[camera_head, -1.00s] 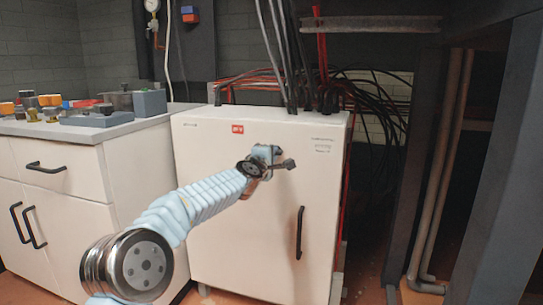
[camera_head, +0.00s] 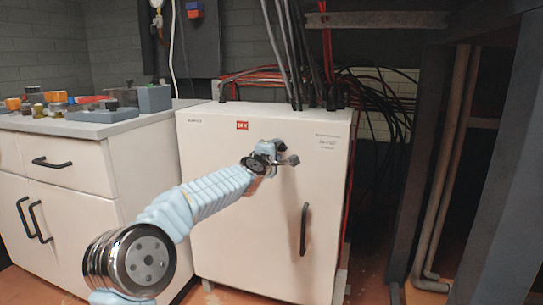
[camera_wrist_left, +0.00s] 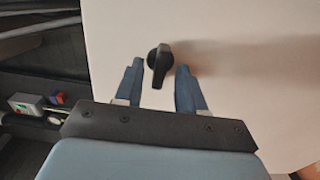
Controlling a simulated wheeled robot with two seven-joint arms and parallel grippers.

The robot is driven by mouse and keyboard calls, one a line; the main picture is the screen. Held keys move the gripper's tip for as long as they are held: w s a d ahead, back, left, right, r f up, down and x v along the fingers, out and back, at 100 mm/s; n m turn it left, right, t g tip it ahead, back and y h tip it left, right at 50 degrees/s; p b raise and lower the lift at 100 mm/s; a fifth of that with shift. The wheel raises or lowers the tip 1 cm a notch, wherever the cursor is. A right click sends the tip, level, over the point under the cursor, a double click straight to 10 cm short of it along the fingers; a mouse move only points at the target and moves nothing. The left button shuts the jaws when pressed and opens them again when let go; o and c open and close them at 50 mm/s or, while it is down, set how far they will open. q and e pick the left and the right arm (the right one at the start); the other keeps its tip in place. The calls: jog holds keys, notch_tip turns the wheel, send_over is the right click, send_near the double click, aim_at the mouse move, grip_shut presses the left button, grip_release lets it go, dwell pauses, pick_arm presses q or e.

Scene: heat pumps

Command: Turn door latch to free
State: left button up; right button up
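The white cabinet door (camera_head: 235,225) has a long black vertical handle (camera_head: 304,229) on its right side. The door latch is a small black knob (camera_wrist_left: 159,62), seen in the left wrist view against the white door. My left gripper (camera_wrist_left: 160,68) is open, with one blue finger on each side of the knob. Narrow gaps seem to show between the fingers and the knob; contact is not clear. In the head view my left gripper (camera_head: 283,158) is at the upper right part of the door and hides the knob. My right gripper is not in view.
A white counter (camera_head: 75,126) with drawers and several small items stands to the left. Cables (camera_head: 300,60) rise from the cabinet top. Dark frame posts (camera_head: 425,180) and pipes stand on the right. A red label (camera_head: 242,125) is on the door.

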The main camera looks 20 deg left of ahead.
pick_arm(q)
jog(key=s+b, duration=0.3)
jog(key=s, duration=1)
jog(key=shift+s+a, duration=0.25)
notch_tip(320, 180, down, 15)
jog(key=w+d+m+g, duration=0.2)
jog(key=m+g, duration=0.1)
jog(key=s+d+f+m+g+h, duration=0.15)
jog(key=s+f, duration=0.25)
jog(key=f, duration=0.7)
jog(key=s+d+f+m+g, duration=0.2)
jog(key=s+f+m+g, duration=0.15)
jog(key=f, duration=0.75)
jog(key=s+d+f+m+g+h, duration=0.15)
jog(key=s+f, duration=0.35)
jog(key=f, duration=0.6)
jog(key=s+d+f+m+g, duration=0.2)
jog(key=s+f+m+g, duration=0.15)
jog(key=s+f, duration=0.6)
jog(key=s+d+f+m+g, duration=0.3)
jog(key=s+f+g, duration=0.15)
jog(key=s, duration=0.95)
notch_tip(320, 180, up, 14)
jog(key=p, duration=1.4)
jog(key=shift+s+h+p, duration=0.3)
jog(key=shift+p, duration=0.05)
